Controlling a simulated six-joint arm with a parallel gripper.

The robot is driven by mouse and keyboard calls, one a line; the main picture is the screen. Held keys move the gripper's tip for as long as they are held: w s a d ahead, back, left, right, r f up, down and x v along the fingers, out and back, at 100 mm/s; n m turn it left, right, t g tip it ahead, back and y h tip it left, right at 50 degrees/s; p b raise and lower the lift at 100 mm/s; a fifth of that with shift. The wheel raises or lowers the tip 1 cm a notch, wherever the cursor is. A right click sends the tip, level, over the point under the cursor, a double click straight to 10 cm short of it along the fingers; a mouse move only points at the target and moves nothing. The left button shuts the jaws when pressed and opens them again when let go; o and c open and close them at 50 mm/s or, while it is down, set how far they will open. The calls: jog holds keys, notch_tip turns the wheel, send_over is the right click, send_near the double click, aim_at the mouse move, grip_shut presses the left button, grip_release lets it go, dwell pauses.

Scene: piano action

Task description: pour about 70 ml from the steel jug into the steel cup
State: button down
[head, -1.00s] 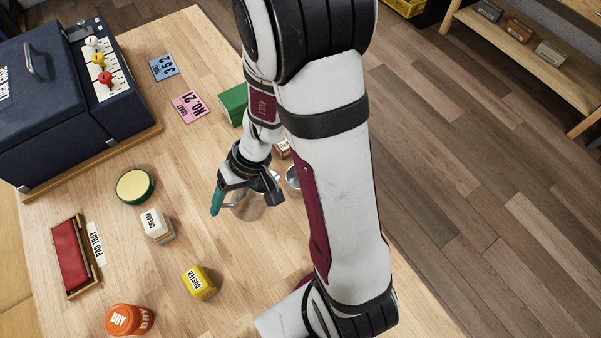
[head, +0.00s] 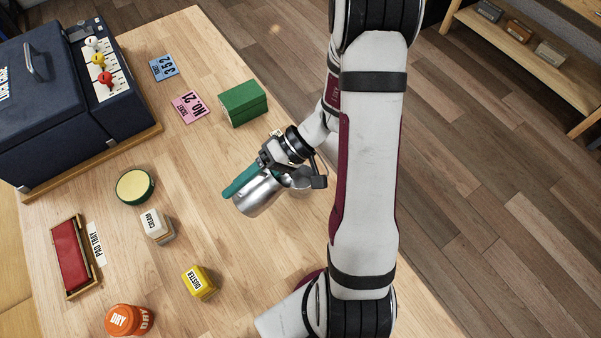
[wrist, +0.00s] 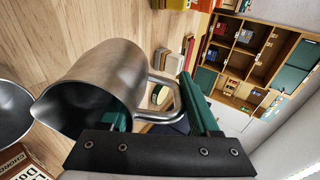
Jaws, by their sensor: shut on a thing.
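The steel jug (head: 258,194) is held above the table and tilted in the head view. In the wrist view the jug (wrist: 95,85) shows its dark open mouth and spout, which points left toward the steel cup (wrist: 12,112). My gripper (head: 240,182) is shut on the jug's handle, which shows between the green fingers in the wrist view (wrist: 166,112). No liquid or stream is visible. In the head view my gripper and arm largely hide the cup.
A green box (head: 243,103) stands behind the jug. A round green-rimmed tin (head: 134,187), a cream block (head: 156,225), a yellow duster block (head: 199,283) and an orange pot (head: 123,320) stand to the left and front. A lettered box (wrist: 22,163) is near the cup.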

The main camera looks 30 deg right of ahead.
aim_at(263, 175)
jog(key=shift+d+r+y, duration=0.5)
jog(key=shift+r+y, duration=0.3)
jog(key=shift+y, duration=0.1)
jog(key=shift+d+r+y, duration=0.2)
jog(key=shift+r+y, duration=0.1)
jog(key=shift+y, duration=0.1)
jog(key=shift+d+r, duration=0.1)
jog(key=shift+d, duration=0.05)
dwell(0.5)
jog(key=shift+s+d+r+t+y, duration=0.15)
jog(key=shift+d+r+y, duration=0.15)
jog(key=shift+d+y, duration=0.3)
jog(key=shift+s+d+r+t+y, duration=0.15)
jog(key=shift+d+r+y, duration=0.15)
jog(key=shift+d+y, duration=0.3)
dwell(0.7)
jog(key=a+h, duration=0.1)
jog(key=a+f+h, duration=0.2)
jog(key=shift+w+a+f+h, duration=0.25)
jog(key=shift+a+h, duration=0.1)
jog(key=shift+h, duration=0.05)
jog(key=shift+a+f+g+h, duration=0.2)
jog(key=shift+a+f+h, duration=0.15)
jog(key=shift+f+h, duration=0.4)
jog(key=shift+a+f+g+h, duration=0.2)
jog(key=shift+a+f+h, duration=0.2)
jog(key=shift+h, duration=0.55)
